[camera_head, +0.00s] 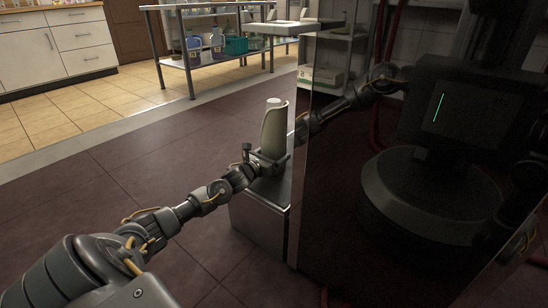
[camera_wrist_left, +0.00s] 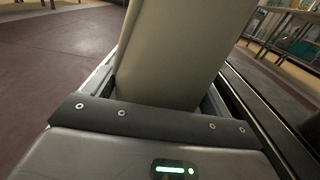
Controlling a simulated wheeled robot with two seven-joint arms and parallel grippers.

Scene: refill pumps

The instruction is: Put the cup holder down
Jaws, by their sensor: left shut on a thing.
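The cup holder (camera_head: 273,132) is a tall, pale beige sleeve with a white top, standing close to upright near the middle of the head view. My left gripper (camera_head: 266,161) is shut on its lower part. The holder is directly over the top of a low metal box (camera_head: 262,219); I cannot tell whether its base touches the box, as the gripper hides it. In the left wrist view the holder (camera_wrist_left: 172,50) rises large and tilted in the picture from between the fingers. My right gripper is not in view.
A dark, glossy upright panel (camera_head: 340,215) stands right beside the box and mirrors my body and arm. A metal shelf table (camera_head: 215,59) with bottles and a green crate is at the back. White drawers (camera_head: 72,45) are at the far left. The floor left of the box is clear.

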